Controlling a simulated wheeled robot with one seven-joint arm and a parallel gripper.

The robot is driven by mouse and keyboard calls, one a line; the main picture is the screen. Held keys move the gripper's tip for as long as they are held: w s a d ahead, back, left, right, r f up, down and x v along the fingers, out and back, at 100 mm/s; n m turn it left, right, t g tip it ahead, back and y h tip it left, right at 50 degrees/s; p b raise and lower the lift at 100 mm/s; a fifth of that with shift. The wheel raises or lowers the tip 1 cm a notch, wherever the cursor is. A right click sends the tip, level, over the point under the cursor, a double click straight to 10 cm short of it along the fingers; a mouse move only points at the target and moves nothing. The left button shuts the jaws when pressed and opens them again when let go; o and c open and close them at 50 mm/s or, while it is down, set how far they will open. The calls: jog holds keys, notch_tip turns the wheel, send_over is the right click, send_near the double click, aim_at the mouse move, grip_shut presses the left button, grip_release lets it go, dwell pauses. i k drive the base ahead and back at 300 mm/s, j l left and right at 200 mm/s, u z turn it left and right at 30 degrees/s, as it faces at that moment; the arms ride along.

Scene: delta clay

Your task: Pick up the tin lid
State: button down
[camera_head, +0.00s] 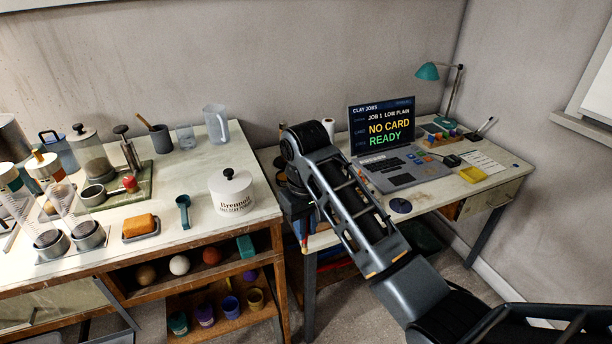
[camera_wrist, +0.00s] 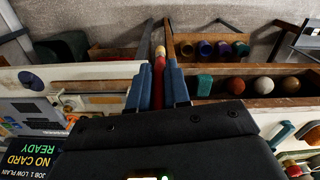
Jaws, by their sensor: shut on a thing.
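The white tin (camera_head: 232,201) stands at the right end of the left workbench. Its pale lid (camera_head: 230,180), with a black knob, appears to sit on top. My gripper (camera_wrist: 159,80) is away from the lid, at the left end of the desk, and my arm mostly hides it in the head view. In the wrist view its blue-padded fingers are shut on a narrow red thing (camera_wrist: 158,78) with a yellowish end. What that thing is cannot be told. The lid cannot be made out in the wrist view.
A teal scoop (camera_head: 183,210) and an orange block (camera_head: 139,226) lie left of the tin. A clear jug (camera_head: 215,124) stands behind it. The desk (camera_head: 440,200) holds a laptop (camera_head: 388,150) and a teal lamp (camera_head: 428,72). A floor gap separates bench and desk.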

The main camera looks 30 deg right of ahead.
aim_at(399, 205)
jog(key=i+l, duration=1.25)
